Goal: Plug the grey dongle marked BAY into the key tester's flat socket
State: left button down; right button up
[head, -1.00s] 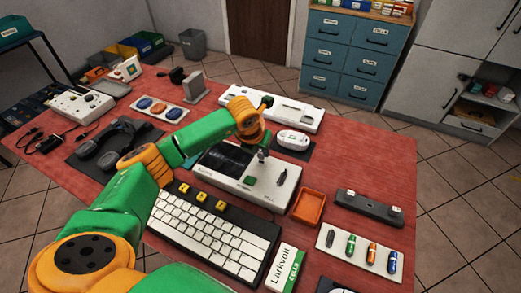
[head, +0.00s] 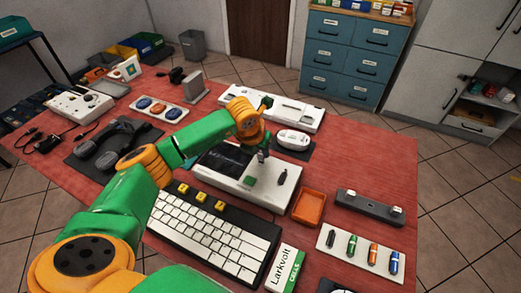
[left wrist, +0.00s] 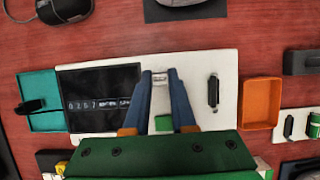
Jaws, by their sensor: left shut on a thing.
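The key tester (head: 230,189) is a white box with a dark screen and a green square, lying on the red table. It also shows in the left wrist view (left wrist: 226,66), with digits lit on its screen. A dark upright oval part (left wrist: 213,91) sits on its right half; I cannot tell whether it is the flat socket. My left gripper (head: 262,154) is over the tester, between screen and oval part. In the left wrist view its blue fingers are shut on a small grey piece (left wrist: 160,78), apparently the dongle; its marking is unreadable. My right gripper is not in view.
An orange tray (head: 308,207) is right of the tester and a keyboard (head: 215,233) in front. A white card (head: 340,253) holds dark, green, orange and blue sticks. A white device (head: 293,139) lies behind.

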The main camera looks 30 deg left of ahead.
pick_arm(q)
jog(key=shift+f+b, duration=0.75)
jog(key=shift+f, duration=0.05)
jog(key=c, duration=0.7)
grip_release()
jog(key=shift+o, duration=0.2)
